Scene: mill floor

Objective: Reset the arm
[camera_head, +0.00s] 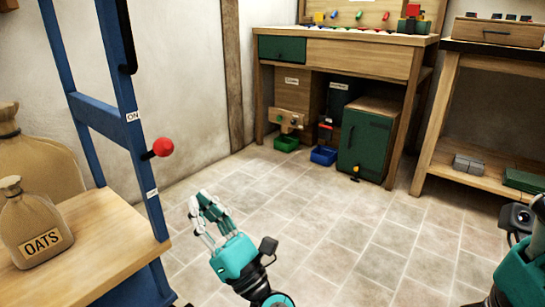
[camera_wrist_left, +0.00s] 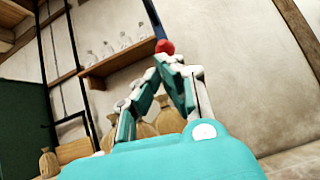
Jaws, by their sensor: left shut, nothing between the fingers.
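My left gripper (camera_head: 205,200) is in the lower middle of the head view, over the tiled floor. Its pale fingers are shut and empty. In the left wrist view the fingertips (camera_wrist_left: 168,62) meet, with a red knob (camera_wrist_left: 165,46) just beyond them. In the head view the red knob (camera_head: 163,147) sits on a blue frame (camera_head: 128,135), between an ON label and a lower label. The gripper is below and right of the knob, apart from it. Part of my right arm (camera_head: 525,262) shows at the lower right; its fingers are out of the picture.
A wooden bench (camera_head: 90,235) with an OATS sack (camera_head: 32,228) is at the left. A wooden workbench (camera_head: 358,58) stands at the back, with a green cabinet (camera_head: 366,140), a green bin (camera_head: 286,143) and a blue bin (camera_head: 323,156) below. The middle floor is clear.

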